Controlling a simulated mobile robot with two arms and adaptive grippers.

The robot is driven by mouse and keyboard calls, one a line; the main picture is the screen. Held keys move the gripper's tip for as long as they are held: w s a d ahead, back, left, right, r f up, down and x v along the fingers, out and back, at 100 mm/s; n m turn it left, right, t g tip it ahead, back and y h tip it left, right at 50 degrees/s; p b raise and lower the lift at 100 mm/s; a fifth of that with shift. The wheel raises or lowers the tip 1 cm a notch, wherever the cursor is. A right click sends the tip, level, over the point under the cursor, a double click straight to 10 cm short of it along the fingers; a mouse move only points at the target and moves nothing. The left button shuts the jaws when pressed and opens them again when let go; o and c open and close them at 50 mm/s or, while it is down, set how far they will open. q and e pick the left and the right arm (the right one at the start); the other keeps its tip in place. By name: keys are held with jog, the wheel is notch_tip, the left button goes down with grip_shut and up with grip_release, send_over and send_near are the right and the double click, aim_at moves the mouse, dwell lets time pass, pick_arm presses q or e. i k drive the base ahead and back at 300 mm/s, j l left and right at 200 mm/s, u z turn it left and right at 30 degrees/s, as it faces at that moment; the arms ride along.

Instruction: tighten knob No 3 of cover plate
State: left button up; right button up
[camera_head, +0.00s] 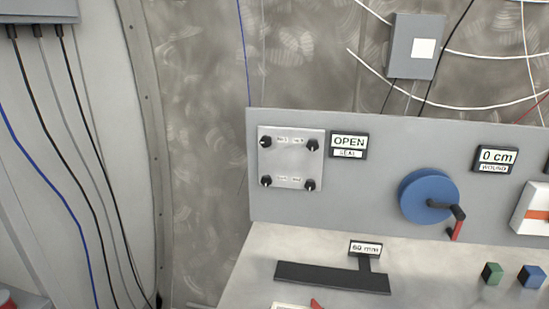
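The cover plate (290,163) is a light square plate on the upright grey panel, at the panel's left end. It has a black knob at each corner: upper left (266,141), upper right (313,145), lower left (266,181) and lower right (310,185). Small labels beside the knobs are too small to read, so I cannot tell which is No 3. A sign reading "OPEN" (349,142) with "SEAL" under it is just right of the plate. Neither of my grippers is in view.
A black bar (332,277) with a "60 mm" sign, a green block (492,273) and a blue block (531,276) are on the bench. Cables hang at left.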

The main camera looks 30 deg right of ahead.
aim_at(310, 184)
jog(key=z, duration=1.1)
jog(key=j+z, duration=0.25)
jog(key=i+j, duration=0.05)
jog(key=j, duration=0.05)
